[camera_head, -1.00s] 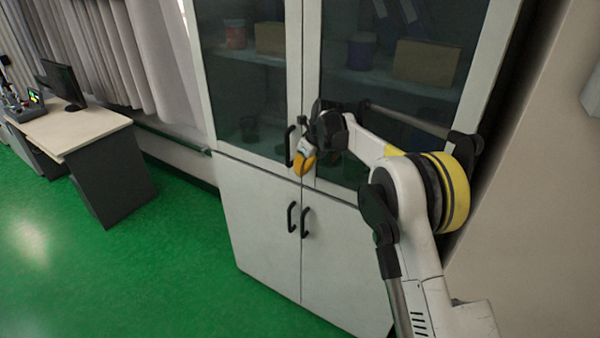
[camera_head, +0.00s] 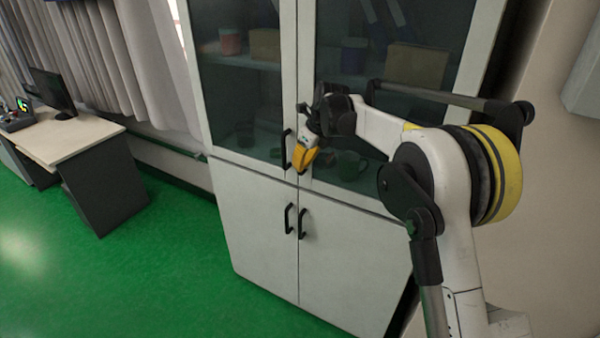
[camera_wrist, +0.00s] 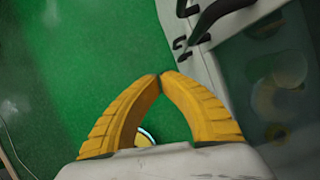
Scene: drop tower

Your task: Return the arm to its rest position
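My gripper (camera_head: 300,166) has yellow fingers and points downward in front of the glass-door cabinet (camera_head: 255,215), close to the upper door handles. In the wrist view, the fingertips of my gripper (camera_wrist: 162,76) meet, with no object between the tips. A small pale curved shape (camera_wrist: 146,135) shows in the gap behind the tips, and I cannot tell what it is. My arm reaches in from the lower right and is bent at its yellow-banded joint.
The cabinet doors look closed. A black upper handle (camera_head: 284,149) is beside my gripper. Two lower handles (camera_head: 289,218) sit below. Boxes and cups stand behind the glass. A desk (camera_head: 75,143) with a monitor is at left. Green floor (camera_head: 160,260) is open between. A wall is at right.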

